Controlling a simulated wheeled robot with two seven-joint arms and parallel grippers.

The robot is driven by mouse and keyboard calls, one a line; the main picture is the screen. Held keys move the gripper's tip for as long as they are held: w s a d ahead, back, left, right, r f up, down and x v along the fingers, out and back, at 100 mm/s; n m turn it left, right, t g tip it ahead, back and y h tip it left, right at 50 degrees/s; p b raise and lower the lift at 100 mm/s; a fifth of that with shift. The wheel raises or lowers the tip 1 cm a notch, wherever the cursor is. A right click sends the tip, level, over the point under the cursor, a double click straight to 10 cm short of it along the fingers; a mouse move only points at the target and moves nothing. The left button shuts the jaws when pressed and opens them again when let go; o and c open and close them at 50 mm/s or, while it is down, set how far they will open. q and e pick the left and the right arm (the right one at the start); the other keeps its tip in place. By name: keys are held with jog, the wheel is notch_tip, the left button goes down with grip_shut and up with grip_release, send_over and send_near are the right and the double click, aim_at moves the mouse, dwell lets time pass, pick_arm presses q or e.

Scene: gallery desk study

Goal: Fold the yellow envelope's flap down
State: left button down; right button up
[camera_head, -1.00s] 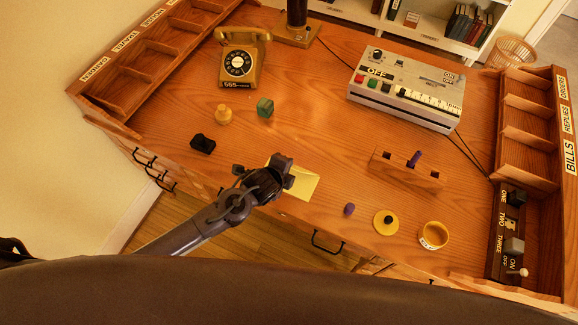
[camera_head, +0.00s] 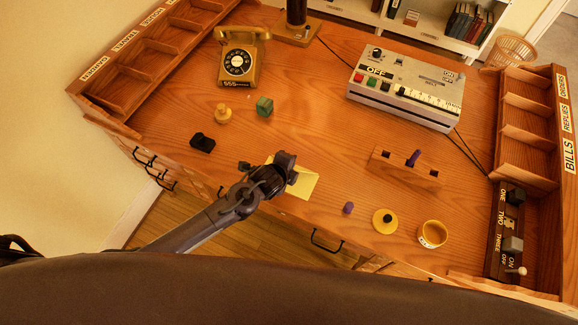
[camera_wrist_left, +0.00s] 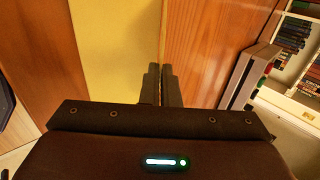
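The yellow envelope (camera_head: 305,184) lies near the front edge of the desk in the head view, its left part covered by my left gripper. In the left wrist view, a broad yellow surface of the envelope (camera_wrist_left: 115,50) fills the left middle. My left gripper (camera_head: 288,161) is low over the envelope. In the left wrist view its two fingers (camera_wrist_left: 161,84) are together at the envelope's right edge, and nothing clear shows between them. Whether they touch the flap cannot be told, and the flap's angle is hidden. My right gripper is not in view.
A black object (camera_head: 202,143), yellow knob (camera_head: 223,114) and green cube (camera_head: 265,106) lie left of the envelope. A purple piece (camera_head: 348,208), yellow disc (camera_head: 384,222) and yellow cup (camera_head: 432,234) lie right. A wooden block (camera_head: 405,170) stands behind them. The desk centre is clear.

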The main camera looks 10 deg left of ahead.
pick_arm(q)
jog(key=f+t+b, duration=0.1)
jog(key=b, duration=0.1)
jog(key=s+f+t+h+b, duration=0.1)
jog(key=t+b, duration=0.1)
jog(key=b, duration=0.1)
jog(key=shift+s+a, duration=0.15)
jog(key=shift+t+b, duration=0.35)
jog(key=shift+t, duration=0.15)
jog(key=shift+r, duration=0.1)
jog(key=c, duration=2.1)
grip_release()
jog(key=shift+c, duration=0.2)
